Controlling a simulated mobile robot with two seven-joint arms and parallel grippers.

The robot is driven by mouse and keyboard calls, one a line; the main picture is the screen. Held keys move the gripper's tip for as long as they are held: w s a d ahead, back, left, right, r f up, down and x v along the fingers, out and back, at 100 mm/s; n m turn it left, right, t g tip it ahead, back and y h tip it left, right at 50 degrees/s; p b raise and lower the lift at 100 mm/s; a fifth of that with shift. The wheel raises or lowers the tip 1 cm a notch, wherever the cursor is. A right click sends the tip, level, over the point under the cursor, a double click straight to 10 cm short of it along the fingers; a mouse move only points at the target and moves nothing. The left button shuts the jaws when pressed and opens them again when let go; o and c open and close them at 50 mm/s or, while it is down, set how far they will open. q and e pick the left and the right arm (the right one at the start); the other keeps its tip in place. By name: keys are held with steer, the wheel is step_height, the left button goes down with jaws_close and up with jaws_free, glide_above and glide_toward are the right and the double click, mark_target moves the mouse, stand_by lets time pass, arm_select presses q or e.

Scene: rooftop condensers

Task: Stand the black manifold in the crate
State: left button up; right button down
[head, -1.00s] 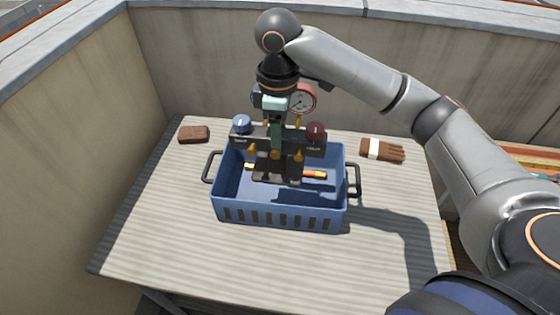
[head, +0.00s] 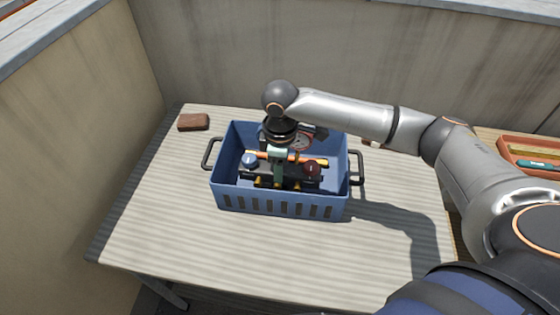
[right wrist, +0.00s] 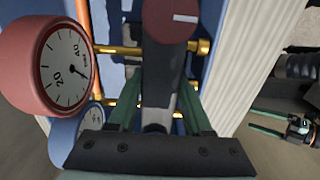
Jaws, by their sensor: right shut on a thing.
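The black manifold (head: 293,174) is inside the blue crate (head: 232,204), lowered below its rim at the far side. Its blue knob (head: 249,160) and red knob (head: 312,168) show, with the red gauge (right wrist: 60,68) clear in the right wrist view. My right gripper (head: 277,165) reaches down from above and is shut on the manifold's upper middle. It looks roughly upright; its base is hidden, so I cannot tell whether it touches the crate floor. My left gripper is not in view.
A brown block (head: 193,122) lies at the table's back left. An orange tray (head: 530,150) with tools stands at the right. The table (head: 240,250) front is clear.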

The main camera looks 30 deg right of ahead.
steer(key=shift+w+f, duration=0.1)
steer(key=shift+f, duration=0.4)
steer(key=c, duration=0.6)
jaws_free()
steer(key=shift+f, duration=0.15)
step_height(320, 180, up, 12)
steer(key=shift+r+p, duration=0.15)
steer(key=shift+p, duration=0.55)
